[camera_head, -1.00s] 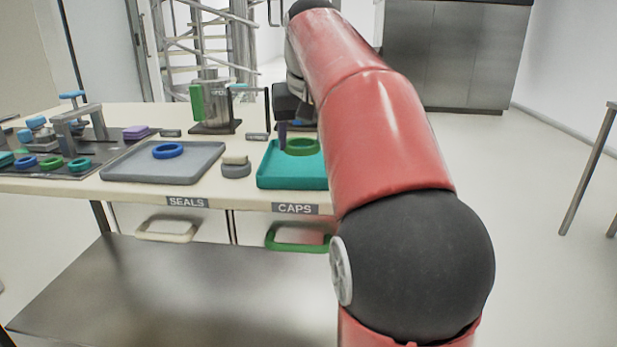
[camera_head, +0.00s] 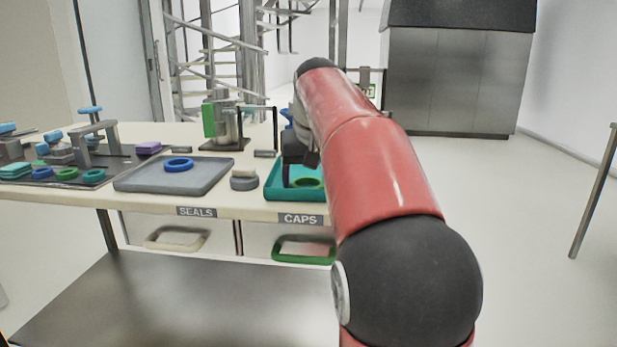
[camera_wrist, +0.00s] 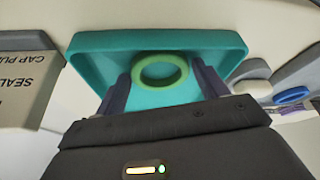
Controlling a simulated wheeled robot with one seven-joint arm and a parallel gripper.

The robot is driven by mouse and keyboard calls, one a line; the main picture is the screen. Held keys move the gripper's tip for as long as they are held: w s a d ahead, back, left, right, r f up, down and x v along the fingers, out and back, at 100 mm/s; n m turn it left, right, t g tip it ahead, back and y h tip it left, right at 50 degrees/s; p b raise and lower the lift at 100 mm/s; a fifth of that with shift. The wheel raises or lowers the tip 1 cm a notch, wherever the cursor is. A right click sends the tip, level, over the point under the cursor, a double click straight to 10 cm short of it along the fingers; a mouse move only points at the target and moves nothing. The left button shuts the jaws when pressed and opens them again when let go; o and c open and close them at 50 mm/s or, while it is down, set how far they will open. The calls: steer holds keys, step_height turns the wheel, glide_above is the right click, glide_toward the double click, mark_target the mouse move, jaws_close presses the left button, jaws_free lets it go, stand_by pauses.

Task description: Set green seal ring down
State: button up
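The green seal ring (camera_head: 308,183) is low inside the teal tray (camera_head: 272,192), at the CAPS label. In the wrist view the ring (camera_wrist: 160,71) appears flat against the floor of the teal tray (camera_wrist: 85,42). My gripper (camera_wrist: 163,68) is over the tray, with one dark finger on each side of the ring. A gap shows between the ring and the right finger; the left finger is very close to it, and contact there is unclear. The fingers look open. In the head view my red arm hides the tray's right part and most of my gripper (camera_head: 298,172).
Left of the teal tray are a small grey round piece (camera_head: 244,180) and a grey tray (camera_head: 200,186) with a blue ring (camera_head: 178,165). A metal pot (camera_head: 228,125) stands behind. A fixture board (camera_head: 110,170) with several rings lies far left.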

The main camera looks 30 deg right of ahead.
steer(key=shift+o, duration=0.4)
steer(key=shift+r, duration=0.15)
steer(key=shift+r, duration=0.25)
steer(key=p+v, duration=0.2)
steer(key=v, duration=1)
steer(key=s+a+f+n, duration=0.1)
steer(key=s+a+f, duration=0.3)
steer(key=s+f, duration=0.3)
steer(key=s+a+f+n, duration=0.1)
steer(key=s+a+f, duration=0.4)
steer(key=f, duration=0.7)
steer(key=s+a+f+n+t+y, duration=0.1)
steer(key=s+a+f, duration=0.3)
steer(key=s+f, duration=0.4)
steer(key=shift+s+a+f, duration=0.3)
steer(key=shift+s+f, duration=0.05)
steer(key=shift+f, duration=0.6)
